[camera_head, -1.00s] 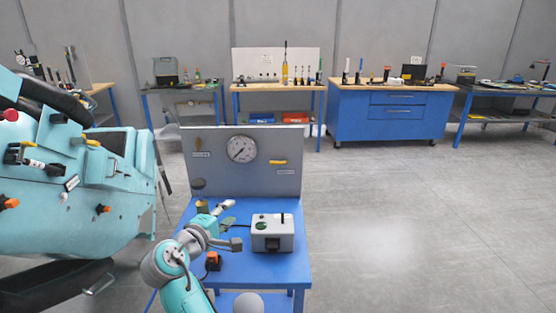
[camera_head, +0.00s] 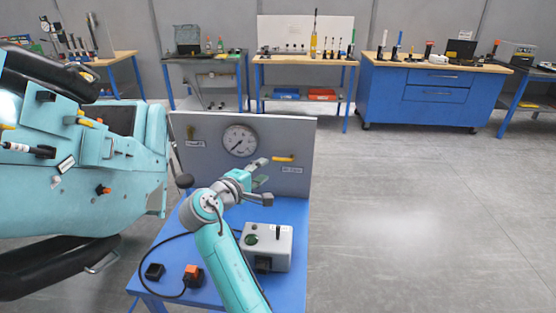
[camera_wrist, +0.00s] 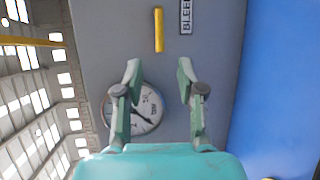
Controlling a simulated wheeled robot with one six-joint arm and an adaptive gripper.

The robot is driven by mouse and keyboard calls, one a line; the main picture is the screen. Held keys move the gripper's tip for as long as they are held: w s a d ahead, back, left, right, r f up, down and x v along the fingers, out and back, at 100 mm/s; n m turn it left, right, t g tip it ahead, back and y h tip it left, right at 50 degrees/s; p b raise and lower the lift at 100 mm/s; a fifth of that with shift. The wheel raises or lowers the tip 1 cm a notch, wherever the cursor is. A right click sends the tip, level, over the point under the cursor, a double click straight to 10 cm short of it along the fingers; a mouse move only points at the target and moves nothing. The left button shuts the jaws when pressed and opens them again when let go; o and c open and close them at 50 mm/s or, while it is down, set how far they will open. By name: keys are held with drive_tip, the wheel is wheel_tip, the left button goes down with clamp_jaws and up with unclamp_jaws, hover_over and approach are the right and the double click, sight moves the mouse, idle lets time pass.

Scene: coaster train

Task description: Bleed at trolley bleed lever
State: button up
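The yellow bleed lever (camera_head: 283,159) lies horizontally on the right of the trolley's grey panel (camera_head: 215,180), just right of the gauge (camera_head: 239,141). A label (camera_head: 292,170) sits below it. In the wrist view the lever (camera_wrist: 158,30) appears as an upright yellow bar beyond my fingertips, and its label (camera_wrist: 186,15) starts with "BLEE". My gripper (camera_head: 260,172) is in front of the panel, lower left of the lever. The wrist view shows its two fingers (camera_wrist: 159,75) apart, with nothing between them and the lever roughly in line with the gap.
An orange-and-black plug (camera_head: 193,274) lies at the front. A teal coaster car (camera_head: 85,180) stands close on the left. The floor (camera_head: 430,230) on the right is clear.

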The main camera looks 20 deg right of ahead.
sight(278, 160)
drive_tip(key=x, duration=0.8)
drive_tip(key=shift+w+d+f, duration=0.1)
drive_tip(key=shift+w+d, duration=0.05)
drive_tip(key=shift+w, duration=0.1)
clamp_jaws()
